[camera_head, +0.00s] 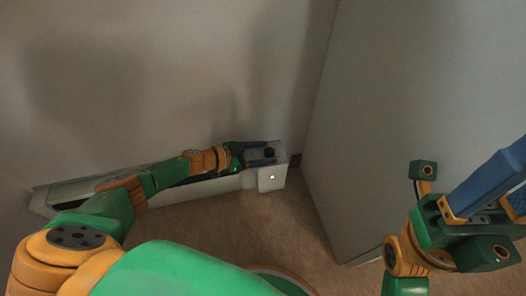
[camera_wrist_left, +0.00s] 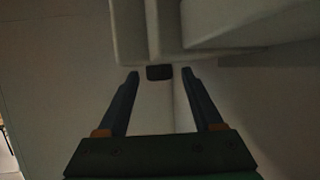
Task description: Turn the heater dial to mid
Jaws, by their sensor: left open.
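The heater (camera_head: 225,185) is a long, low, pale unit along the foot of the wall; part of it also shows in the left wrist view (camera_wrist_left: 225,30). Its dial (camera_head: 270,152) is a small dark knob on top of the right end, and shows in the left wrist view (camera_wrist_left: 160,73) as a dark block. My left gripper (camera_head: 264,153) is open, with the dial between its blue fingertips (camera_wrist_left: 160,74) and a gap on each side. The dial's setting cannot be read. My right gripper (camera_head: 490,185) is held away at the right, its blue fingers apart and tips cut off.
A small light (camera_head: 272,177) glows on the heater's front end. A large pale panel (camera_head: 410,110) stands to the right of the heater, close to its end. The brown floor (camera_head: 290,225) in front is clear.

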